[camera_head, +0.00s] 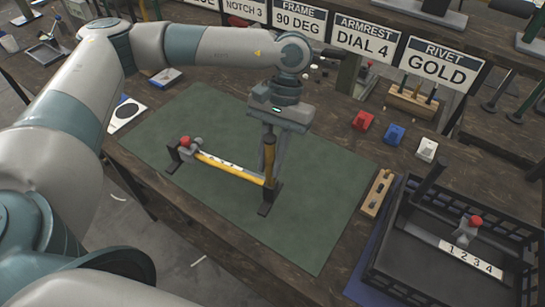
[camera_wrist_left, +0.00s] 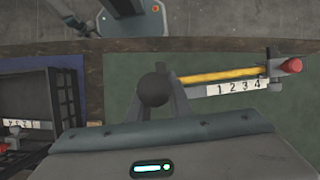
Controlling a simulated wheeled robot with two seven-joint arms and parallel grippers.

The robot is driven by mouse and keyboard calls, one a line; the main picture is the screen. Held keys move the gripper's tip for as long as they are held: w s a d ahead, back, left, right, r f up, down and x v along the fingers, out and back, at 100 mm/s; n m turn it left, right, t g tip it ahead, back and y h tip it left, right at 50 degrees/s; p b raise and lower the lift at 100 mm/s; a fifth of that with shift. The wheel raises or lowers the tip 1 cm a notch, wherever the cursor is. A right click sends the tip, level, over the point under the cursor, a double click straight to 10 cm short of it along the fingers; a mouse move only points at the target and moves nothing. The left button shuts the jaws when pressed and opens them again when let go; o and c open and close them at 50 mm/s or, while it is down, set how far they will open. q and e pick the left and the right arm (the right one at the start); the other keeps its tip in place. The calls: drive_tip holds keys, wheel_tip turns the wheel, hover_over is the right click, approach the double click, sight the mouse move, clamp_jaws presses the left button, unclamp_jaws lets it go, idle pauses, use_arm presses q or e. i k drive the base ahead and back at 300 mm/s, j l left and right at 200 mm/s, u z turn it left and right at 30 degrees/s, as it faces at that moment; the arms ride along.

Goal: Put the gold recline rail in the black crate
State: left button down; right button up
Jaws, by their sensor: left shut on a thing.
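The gold recline rail (camera_head: 232,169) is at the middle of the green mat, with a yellow bar, a number strip, a red knob at its left end, dark feet and an upright post at its right end. My left gripper (camera_head: 269,145) comes down from above and is shut on that post. In the left wrist view the fingers (camera_wrist_left: 160,103) close around the post under its dark round top, and the yellow bar (camera_wrist_left: 215,74) runs off right. Whether the feet touch the mat is unclear. The black crate (camera_head: 385,262) stands at the right. My right gripper is out of view.
A dark rail with a number strip (camera_head: 470,259) and red knob lies in the crate. Red (camera_head: 362,120), blue (camera_head: 394,133) and white (camera_head: 427,149) blocks stand behind the mat. A wooden holder (camera_head: 377,193) lies between mat and crate. Sign plates line the back.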

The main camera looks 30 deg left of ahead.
sight(444, 286)
drive_tip(key=k+l+u, duration=0.15)
drive_tip(key=k+l, duration=0.55)
drive_tip(key=l, duration=0.3)
drive_tip(key=k+l+u, duration=0.2)
drive_tip(key=k+l, duration=0.55)
drive_tip(key=l, duration=0.15)
